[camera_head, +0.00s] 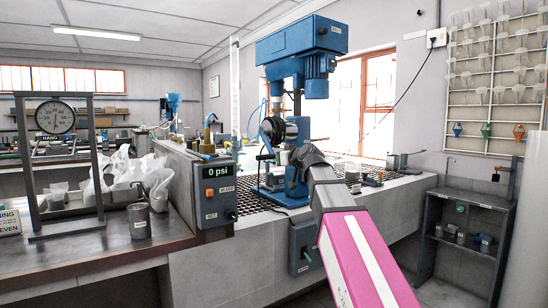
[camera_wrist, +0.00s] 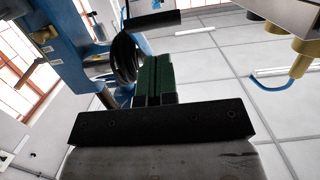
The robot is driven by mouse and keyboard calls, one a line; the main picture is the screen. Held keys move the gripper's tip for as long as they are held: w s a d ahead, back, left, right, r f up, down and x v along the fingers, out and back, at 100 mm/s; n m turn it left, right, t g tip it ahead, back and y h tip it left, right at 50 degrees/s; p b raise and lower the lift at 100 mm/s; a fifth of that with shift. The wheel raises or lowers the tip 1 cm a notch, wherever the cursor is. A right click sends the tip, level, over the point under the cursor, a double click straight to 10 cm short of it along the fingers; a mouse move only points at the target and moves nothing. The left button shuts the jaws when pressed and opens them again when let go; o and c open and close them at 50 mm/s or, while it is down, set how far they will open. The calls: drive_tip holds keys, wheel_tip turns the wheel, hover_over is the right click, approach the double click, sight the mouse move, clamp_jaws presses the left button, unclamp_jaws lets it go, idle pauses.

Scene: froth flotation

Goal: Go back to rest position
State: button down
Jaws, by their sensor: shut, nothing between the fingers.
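My gripper (camera_wrist: 153,80) shows in the wrist view as two green fingers side by side, shut with nothing between them. In the head view my pink and grey arm reaches forward to the blue flotation machine (camera_head: 288,44), and its end overlaps the machine's lower part. I cannot make out the fingers there, nor tell whether the arm touches the machine. In the wrist view the fingers point up toward the ceiling. A blue machine part (camera_wrist: 55,62) and a black ringed part (camera_wrist: 126,58) are close on the left.
A control box (camera_head: 216,191) reading 0 psi stands left of the machine. A hanging scale (camera_head: 55,118) and white bags (camera_head: 115,180) are on the left bench. A dark shelf (camera_head: 463,240) stands at right. A brass fitting with a blue hose (camera_wrist: 300,62) is at upper right in the wrist view.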

drive_tip(key=s+d+f+m+g+h, duration=0.1)
drive_tip(key=s+d+f+g, duration=0.15)
drive_tip(key=f, duration=0.85)
drive_tip(key=s+d+f+m+g+h, duration=0.1)
drive_tip(key=s+d+f+g+h, duration=0.15)
drive_tip(key=f, duration=0.85)
drive_tip(key=s+d+f+m+g+h, duration=0.1)
drive_tip(key=d+f, duration=0.2)
drive_tip(key=f, duration=0.8)
drive_tip(key=s+d+f+m+g+h, duration=0.2)
drive_tip(key=s+d+f+g, duration=0.1)
drive_tip(key=s+f, duration=0.6)
drive_tip(key=s+d+f+m+g+h, duration=0.1)
drive_tip(key=s+d+f+g, duration=0.3)
drive_tip(key=f, duration=1.2)
drive_tip(key=s+d+h, duration=0.1)
drive_tip(key=s+d, duration=0.1)
drive_tip(key=s, duration=0.2)
drive_tip(key=shift+s+f+m, duration=0.4)
drive_tip(key=shift+h, duration=0.25)
